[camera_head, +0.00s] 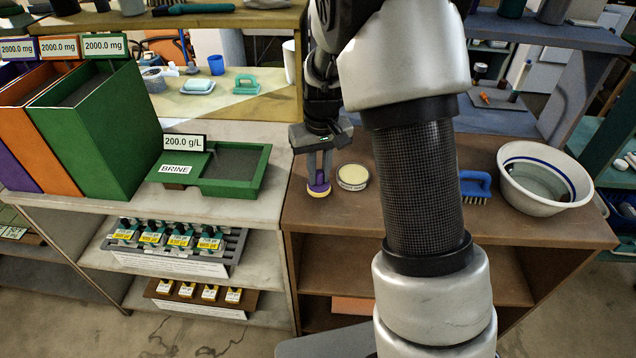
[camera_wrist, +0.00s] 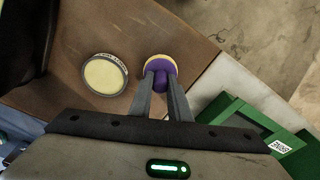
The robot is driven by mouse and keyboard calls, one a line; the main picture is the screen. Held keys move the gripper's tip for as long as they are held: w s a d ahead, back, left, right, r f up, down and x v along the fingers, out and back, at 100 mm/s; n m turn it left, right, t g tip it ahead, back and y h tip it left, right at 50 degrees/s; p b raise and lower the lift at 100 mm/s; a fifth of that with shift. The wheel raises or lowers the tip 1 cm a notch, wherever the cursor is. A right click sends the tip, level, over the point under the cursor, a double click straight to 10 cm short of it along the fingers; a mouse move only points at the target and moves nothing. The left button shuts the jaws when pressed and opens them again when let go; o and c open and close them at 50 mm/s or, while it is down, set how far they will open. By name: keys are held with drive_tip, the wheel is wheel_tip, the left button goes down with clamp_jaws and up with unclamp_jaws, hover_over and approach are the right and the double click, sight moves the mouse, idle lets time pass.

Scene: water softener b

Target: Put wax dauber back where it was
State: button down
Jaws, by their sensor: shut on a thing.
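The wax dauber (camera_head: 318,187) has a purple grip and a pale yellow pad at its lower end. It is at the left part of the brown wooden bench top, left of a round tin of pale wax (camera_head: 353,177). My gripper (camera_head: 319,172) points down and is shut on the dauber's purple grip. In the wrist view the dauber (camera_wrist: 161,68) sits between my fingertips (camera_wrist: 161,80), with the wax tin (camera_wrist: 105,74) apart to its left. The pad looks at or very near the bench surface; I cannot tell whether it touches.
A green brine tray (camera_head: 225,170) stands on the pale bench to the left. A blue brush (camera_head: 474,184) and a white basin (camera_head: 545,178) are on the brown bench (camera_head: 330,212), right of my arm. Tall green, orange and purple bins (camera_head: 100,130) stand far left.

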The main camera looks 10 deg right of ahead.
sight(319, 182)
drive_tip(key=shift+f, duration=1.55)
drive_tip(key=shift+f, duration=0.1)
drive_tip(key=shift+f+b, duration=0.15)
drive_tip(key=shift+b, duration=0.15)
drive_tip(key=c, duration=1.7)
unclamp_jaws()
drive_tip(key=shift+o, duration=0.2)
drive_tip(key=shift+r+p, duration=0.3)
drive_tip(key=shift+r, duration=0.4)
drive_tip(key=s+r+t, duration=0.1)
drive_tip(key=s+r, duration=0.4)
drive_tip(key=r, duration=0.5)
drive_tip(key=s+r+t, duration=0.1)
drive_tip(key=s+r, duration=0.4)
drive_tip(key=r, duration=0.6)
drive_tip(key=s+r+m+t, duration=0.1)
drive_tip(key=s+r+t, duration=0.1)
drive_tip(key=s, duration=1.3)
drive_tip(key=shift+r+t+p, duration=0.2)
drive_tip(key=shift+t+p, duration=0.1)
